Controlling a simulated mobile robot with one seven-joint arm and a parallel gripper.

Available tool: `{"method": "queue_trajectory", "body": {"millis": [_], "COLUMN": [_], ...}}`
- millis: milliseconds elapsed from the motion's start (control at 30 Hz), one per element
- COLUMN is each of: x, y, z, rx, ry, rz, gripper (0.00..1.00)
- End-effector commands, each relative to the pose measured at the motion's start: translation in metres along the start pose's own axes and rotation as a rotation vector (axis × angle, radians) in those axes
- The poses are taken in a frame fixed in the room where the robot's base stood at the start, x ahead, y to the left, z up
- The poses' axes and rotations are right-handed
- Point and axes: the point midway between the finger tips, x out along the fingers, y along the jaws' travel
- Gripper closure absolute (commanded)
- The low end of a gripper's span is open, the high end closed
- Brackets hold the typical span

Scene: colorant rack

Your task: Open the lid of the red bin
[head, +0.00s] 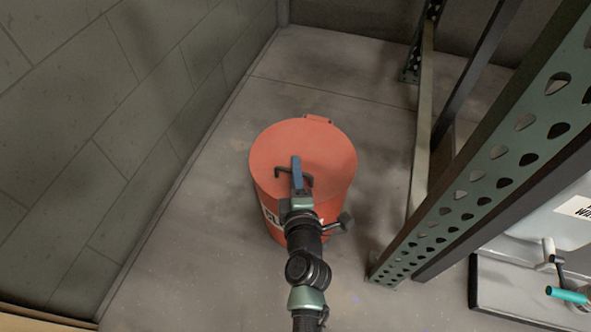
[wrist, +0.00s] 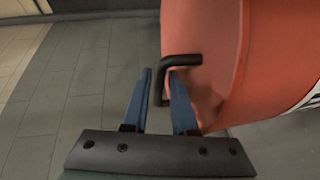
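The red bin (head: 270,205) stands upright on the floor. Its round red lid (head: 325,150) looks shut, with a small hinge tab at the far edge. A black bent handle (head: 283,170) shows beside my gripper (head: 296,162), which reaches over the near part of the lid. In the wrist view, my gripper (wrist: 160,74) has its two blue fingers apart. One leg of the handle (wrist: 178,63) lies between the fingertips, with a gap showing on its sides. The bin's red surface (wrist: 225,50) fills the right of that view. My arm hides part of the bin's near side.
A grey block wall (head: 110,130) runs along the left. A green perforated rack post (head: 470,190) stands close on the right, with a pale container (head: 555,225) beyond it. Bare floor (head: 340,65) lies behind the bin and in front of it.

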Motion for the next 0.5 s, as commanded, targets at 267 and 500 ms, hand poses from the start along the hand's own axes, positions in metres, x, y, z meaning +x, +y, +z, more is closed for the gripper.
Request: {"method": "queue_trajectory", "body": {"millis": [267, 500], "x": [-0.0003, -0.0004], "y": [0.0000, -0.0001], "z": [0.0000, 0.0000], "rx": [0.000, 0.000], "ry": [0.000, 0.000], "rz": [0.000, 0.000], "gripper": [1.00, 1.00]}}
